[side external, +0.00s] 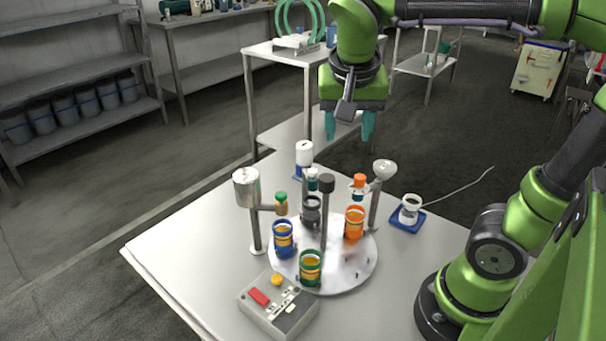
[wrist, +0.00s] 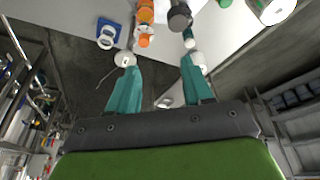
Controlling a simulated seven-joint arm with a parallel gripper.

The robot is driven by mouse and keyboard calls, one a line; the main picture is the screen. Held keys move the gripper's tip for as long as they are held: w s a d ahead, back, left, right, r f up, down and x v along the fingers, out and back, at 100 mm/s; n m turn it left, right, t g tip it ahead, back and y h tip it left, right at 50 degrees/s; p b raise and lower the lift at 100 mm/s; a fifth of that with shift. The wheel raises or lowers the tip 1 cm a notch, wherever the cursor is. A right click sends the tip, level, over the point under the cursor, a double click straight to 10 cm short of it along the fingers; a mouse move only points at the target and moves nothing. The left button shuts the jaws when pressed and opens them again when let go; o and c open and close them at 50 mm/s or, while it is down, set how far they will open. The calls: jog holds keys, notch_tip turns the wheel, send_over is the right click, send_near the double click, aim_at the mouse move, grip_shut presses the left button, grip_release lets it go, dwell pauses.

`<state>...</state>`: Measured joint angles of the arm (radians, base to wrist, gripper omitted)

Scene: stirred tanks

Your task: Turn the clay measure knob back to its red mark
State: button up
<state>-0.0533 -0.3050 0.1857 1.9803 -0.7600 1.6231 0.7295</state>
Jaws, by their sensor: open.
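Three measures stand around a round plate (side external: 345,275): a metal canister (side external: 247,188) with a green-topped tan knob (side external: 281,204), a white bowl-topped post (side external: 384,170) with an orange knob (side external: 359,183), and a white canister (side external: 304,153) with a teal-topped knob (side external: 312,180). I cannot tell which is the clay measure; no red mark can be made out. My gripper (side external: 349,130) is open and empty, high above the back of the table, pointing down. In the wrist view, the orange knob (wrist: 145,41) and teal knob (wrist: 189,38) show beyond my fingertips (wrist: 160,62).
Blue (side external: 284,240), green (side external: 310,268) and orange (side external: 354,222) jars and a dark pot stand on the plate around a dark-topped stirrer post (side external: 326,184). A control box (side external: 277,304) is at the front. A white cup on a blue pad (side external: 408,222) is at right.

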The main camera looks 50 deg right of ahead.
notch_tip(320, 180, up, 2)
jog(key=d+m+h, duration=0.1)
jog(key=m, duration=0.3)
jog(key=g, duration=0.1)
send_near(360, 177)
jog(key=x, duration=0.8)
jog(key=shift+d+f, duration=0.15)
jog(key=shift+f, duration=0.05)
grip_shut()
